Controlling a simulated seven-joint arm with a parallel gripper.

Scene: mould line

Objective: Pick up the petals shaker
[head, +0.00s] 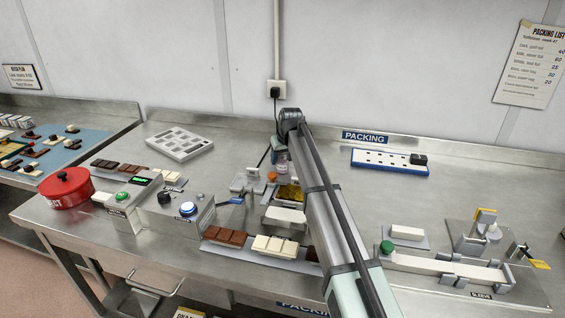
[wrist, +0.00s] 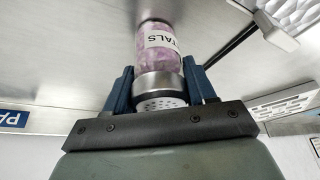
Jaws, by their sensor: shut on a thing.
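The petals shaker (wrist: 158,50) is a clear jar of pink-purple petals with a perforated metal cap and a white label; the letters "TALS" show. In the wrist view, the blue fingers of my gripper (wrist: 158,70) are on both sides of its cap end and shut on it. In the head view, the shaker (head: 282,167) shows only in part beside my arm, near the back middle of the bench. I cannot tell whether its base touches the bench.
An orange-capped item (head: 272,177) and a gold-filled tray (head: 289,194) stand close in front. A white mould (head: 180,143) lies to the left, a blue rack (head: 390,163) to the right. Chocolate bars and a control box (head: 175,212) are nearer.

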